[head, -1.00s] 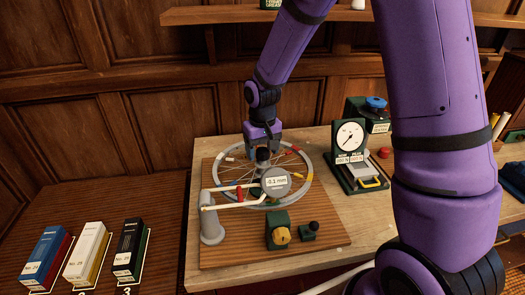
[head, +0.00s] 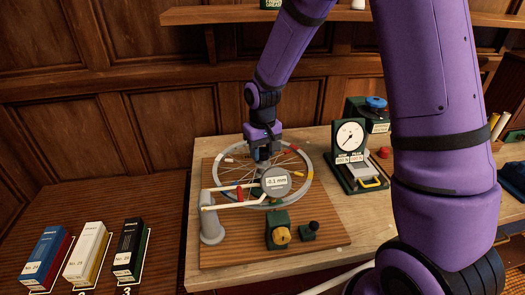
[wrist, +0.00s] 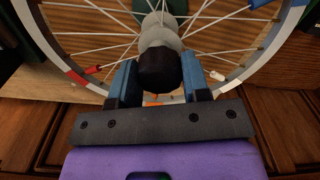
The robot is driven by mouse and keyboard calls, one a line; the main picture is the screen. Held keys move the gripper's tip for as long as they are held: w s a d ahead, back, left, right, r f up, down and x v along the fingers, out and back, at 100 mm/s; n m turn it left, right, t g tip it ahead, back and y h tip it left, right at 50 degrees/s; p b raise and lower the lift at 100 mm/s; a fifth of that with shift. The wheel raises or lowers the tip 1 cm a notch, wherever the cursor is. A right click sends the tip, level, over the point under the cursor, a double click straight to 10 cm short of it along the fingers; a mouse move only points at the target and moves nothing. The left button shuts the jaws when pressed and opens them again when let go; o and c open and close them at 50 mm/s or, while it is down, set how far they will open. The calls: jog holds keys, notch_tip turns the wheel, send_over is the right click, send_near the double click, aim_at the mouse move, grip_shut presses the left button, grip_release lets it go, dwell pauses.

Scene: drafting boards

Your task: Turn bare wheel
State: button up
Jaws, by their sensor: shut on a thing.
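The bare wheel (head: 312,178) lies flat on a stand over a wooden board, with thin spokes and a rim marked in red, yellow, blue and white sections. Its rim also shows in the wrist view (wrist: 78,76). My gripper (head: 262,160) is above the wheel's middle, pointing down. In the wrist view my gripper (wrist: 158,85) has its blue fingers on either side of a black knob (wrist: 158,69) at the hub, shut on it. A grey round gauge reading -0.1 mm (head: 276,182) sits over the near side of the wheel and hides part of it.
A pale post with an arm (head: 211,228) stands at the board's left. A dial device (head: 349,137) stands right.

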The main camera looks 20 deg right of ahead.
jog(key=n, duration=1.1)
dwell(0.6)
jog(key=shift+a, duration=0.1)
jog(key=o, duration=1.3)
notch_tip(320, 180, up, 11)
jog(key=shift+f, duration=0.1)
